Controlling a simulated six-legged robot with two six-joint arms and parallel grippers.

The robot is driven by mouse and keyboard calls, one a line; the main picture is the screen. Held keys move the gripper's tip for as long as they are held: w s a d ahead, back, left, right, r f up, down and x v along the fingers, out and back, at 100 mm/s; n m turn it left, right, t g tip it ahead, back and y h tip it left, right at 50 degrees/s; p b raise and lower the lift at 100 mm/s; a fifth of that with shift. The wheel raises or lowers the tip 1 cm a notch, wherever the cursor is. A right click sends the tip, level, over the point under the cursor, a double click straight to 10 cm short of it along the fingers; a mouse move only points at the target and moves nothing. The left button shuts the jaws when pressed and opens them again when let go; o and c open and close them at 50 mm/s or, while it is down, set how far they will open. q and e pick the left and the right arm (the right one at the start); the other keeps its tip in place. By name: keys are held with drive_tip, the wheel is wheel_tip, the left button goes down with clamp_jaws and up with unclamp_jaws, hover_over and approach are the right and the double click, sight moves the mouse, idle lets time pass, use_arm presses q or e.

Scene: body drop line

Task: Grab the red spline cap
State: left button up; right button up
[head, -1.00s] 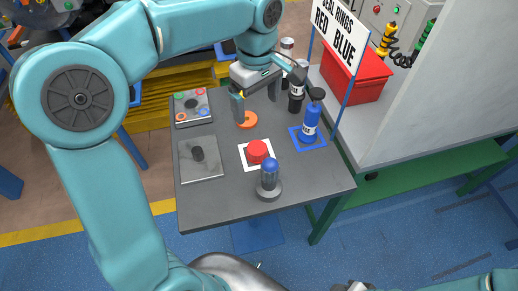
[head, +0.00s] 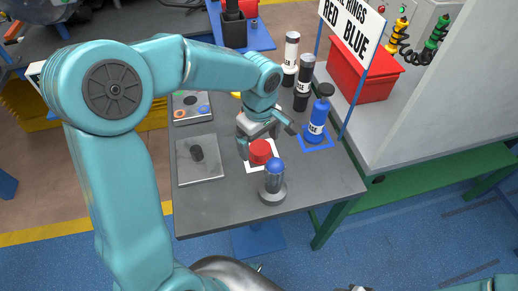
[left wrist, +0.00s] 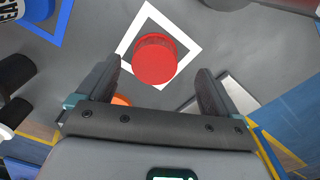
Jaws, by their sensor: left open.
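The red spline cap (head: 261,151) is a short, ribbed red cylinder on a white-bordered square (head: 248,165) on the grey table. In the left wrist view the cap (left wrist: 155,60) is whole and lies ahead of the open fingers, near the middle of the gap between them. My left gripper (head: 258,137) is open and empty, just behind and above the cap in the head view. The fingers look apart from the cap; their exact height above it is hard to tell. My right gripper is not seen.
A blue bottle (head: 318,122) stands on a blue-framed square to the right. A grey plate (head: 212,172) with a dark peg is to the left. An orange disc (left wrist: 121,100) shows beneath the fingers.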

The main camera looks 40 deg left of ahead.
sight(261, 147)
use_arm(q)
drive_tip(key=f, duration=0.1)
drive_tip(key=w+f, duration=0.1)
drive_tip(key=f, duration=0.1)
drive_tip(key=shift+f, duration=0.15)
drive_tip(key=shift+s+f, duration=0.1)
drive_tip(key=shift+f, duration=0.15)
drive_tip(key=shift+s+r, duration=0.15)
drive_tip(key=shift+s, duration=0.1)
drive_tip(key=shift+w, duration=0.25)
drive_tip(key=c, duration=1.1)
drive_tip(key=shift+s, duration=0.2)
drive_tip(key=shift+w, duration=0.1)
drive_tip(key=shift+w, duration=0.1)
